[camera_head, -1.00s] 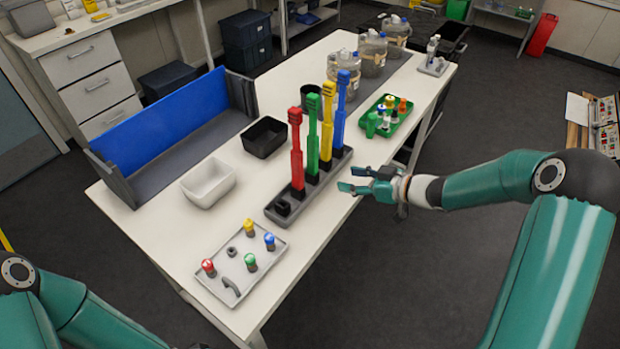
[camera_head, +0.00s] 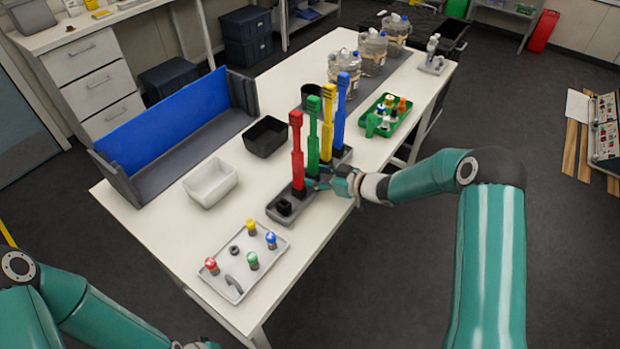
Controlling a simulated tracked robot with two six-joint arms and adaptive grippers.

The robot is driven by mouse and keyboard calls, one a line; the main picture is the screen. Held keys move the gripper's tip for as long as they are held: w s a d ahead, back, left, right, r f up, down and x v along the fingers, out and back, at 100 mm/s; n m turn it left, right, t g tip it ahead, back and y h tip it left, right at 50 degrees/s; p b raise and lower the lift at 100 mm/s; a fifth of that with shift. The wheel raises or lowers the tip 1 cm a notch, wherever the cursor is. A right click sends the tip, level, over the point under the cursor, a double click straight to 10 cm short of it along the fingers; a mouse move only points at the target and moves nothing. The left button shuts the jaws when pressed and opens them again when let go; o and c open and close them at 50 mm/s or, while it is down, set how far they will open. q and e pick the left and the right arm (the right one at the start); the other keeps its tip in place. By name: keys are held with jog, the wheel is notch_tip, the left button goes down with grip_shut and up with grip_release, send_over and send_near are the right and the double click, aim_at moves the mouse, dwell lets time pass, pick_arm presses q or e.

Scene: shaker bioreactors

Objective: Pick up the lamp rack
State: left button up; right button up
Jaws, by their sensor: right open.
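The lamp rack (camera_head: 277,210) is a long dark grey base on the white table. Red (camera_head: 297,150), green (camera_head: 313,140), yellow (camera_head: 328,125) and blue (camera_head: 341,110) tall lamps stand upright in it. My right gripper (camera_head: 323,182) is open at the right side of the rack, near the green lamp. Its fingers overlap the rack's edge, partly hiding it; I cannot tell if they touch or straddle it. Of my left gripper, only a small dark part (camera_head: 203,345) shows at the bottom edge, so its jaws cannot be read.
A light tray with coloured knobs (camera_head: 222,280) lies in front of the rack. A white bin (camera_head: 211,183) and a black bin (camera_head: 266,137) stand to its left. A green tray of small bottles (camera_head: 372,126) and large jars (camera_head: 343,66) stand behind. A blue-backed holder (camera_head: 165,125) lines the left side.

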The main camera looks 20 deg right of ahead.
jog(key=shift+c, duration=0.3)
grip_shut()
jog(key=shift+r, duration=0.15)
jog(key=shift+r, duration=0.1)
